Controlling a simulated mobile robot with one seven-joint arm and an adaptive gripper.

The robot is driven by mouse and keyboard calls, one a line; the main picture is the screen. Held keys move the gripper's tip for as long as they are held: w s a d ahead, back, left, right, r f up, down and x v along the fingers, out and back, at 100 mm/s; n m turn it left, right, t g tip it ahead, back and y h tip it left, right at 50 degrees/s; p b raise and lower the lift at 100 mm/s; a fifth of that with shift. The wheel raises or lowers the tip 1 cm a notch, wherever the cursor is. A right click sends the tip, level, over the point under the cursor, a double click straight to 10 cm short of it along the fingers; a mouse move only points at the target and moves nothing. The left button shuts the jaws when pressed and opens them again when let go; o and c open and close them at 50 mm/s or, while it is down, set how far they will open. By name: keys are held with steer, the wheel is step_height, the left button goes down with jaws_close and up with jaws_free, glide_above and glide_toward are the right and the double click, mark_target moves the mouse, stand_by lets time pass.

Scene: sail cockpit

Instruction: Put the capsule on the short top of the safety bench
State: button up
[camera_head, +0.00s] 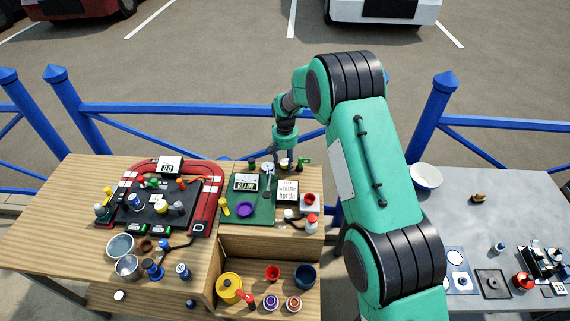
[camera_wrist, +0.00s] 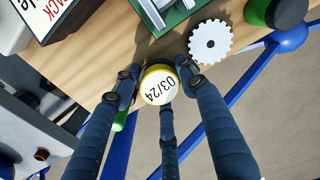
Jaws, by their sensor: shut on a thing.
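A short round capsule (camera_wrist: 160,84) with a yellow rim and a white face marked "03/24" sits between my fingers in the wrist view. My gripper (camera_wrist: 158,80) is shut on it, with fingers on both sides and one below. In the head view my gripper (camera_head: 287,163) points down at the back edge of the wooden bench's short right-hand top (camera_head: 231,168). There my fingers mostly hide the capsule. I cannot tell whether it touches the top or hangs just above it.
A white toothed disc (camera_wrist: 210,41) and a dark green-rimmed cylinder (camera_wrist: 276,12) lie close by. The short top carries a green mat (camera_head: 265,212), a READY sign (camera_head: 245,183), a white sign (camera_head: 288,191) and a purple ring (camera_head: 245,209). A blue railing (camera_head: 200,108) runs behind.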

mark_target(285, 162)
steer(key=shift+f, duration=0.15)
steer(key=o, duration=0.9)
step_height(285, 162, up, 12)
steer(key=p, duration=0.1)
steer(key=shift+r, duration=0.2)
stand_by(0.7)
